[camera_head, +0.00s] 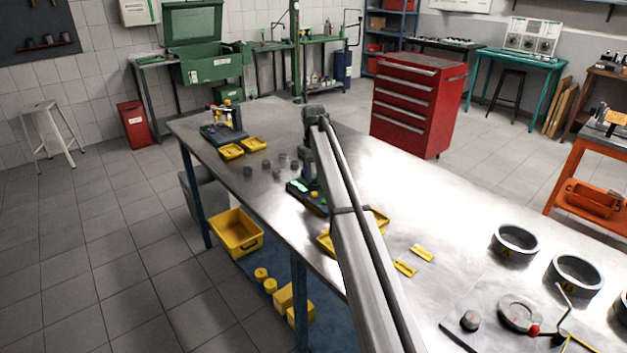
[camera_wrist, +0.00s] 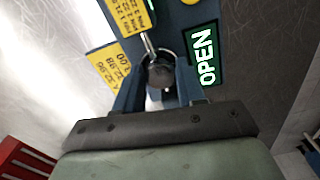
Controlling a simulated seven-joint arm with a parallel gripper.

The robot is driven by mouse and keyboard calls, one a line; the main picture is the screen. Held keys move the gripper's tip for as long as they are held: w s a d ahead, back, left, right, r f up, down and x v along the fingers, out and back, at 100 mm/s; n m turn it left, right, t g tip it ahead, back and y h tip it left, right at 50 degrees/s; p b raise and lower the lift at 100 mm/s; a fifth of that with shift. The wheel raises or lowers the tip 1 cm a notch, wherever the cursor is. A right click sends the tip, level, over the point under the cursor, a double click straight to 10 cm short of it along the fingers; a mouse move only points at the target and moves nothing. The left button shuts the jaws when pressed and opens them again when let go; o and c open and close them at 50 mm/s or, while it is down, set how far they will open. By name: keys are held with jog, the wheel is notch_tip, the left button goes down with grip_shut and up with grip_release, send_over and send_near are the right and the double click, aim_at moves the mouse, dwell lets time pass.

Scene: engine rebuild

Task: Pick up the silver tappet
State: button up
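My gripper (camera_wrist: 161,76) points down over a dark blue board (camera_wrist: 178,14) in the wrist view. Its two blue fingers stand either side of a round dark grey metal piece (camera_wrist: 160,74) with a bright rim. I cannot tell whether the fingers press on it, or whether it is the silver tappet. In the head view my gripper (camera_head: 311,186) is small and partly hidden by my arm, over the same board (camera_head: 293,187). Several small grey cylinders, possibly tappets, stand on the steel bench left of it, one at the far left (camera_head: 247,171).
The board carries a green OPEN label (camera_wrist: 206,56) and yellow tags (camera_wrist: 104,66). Yellow trays (camera_head: 230,152) and a small fixture (camera_head: 225,120) stand at the bench's far left. Large rings (camera_head: 515,240) are at the right.

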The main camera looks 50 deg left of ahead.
grip_shut()
jog(key=shift+r, duration=0.15)
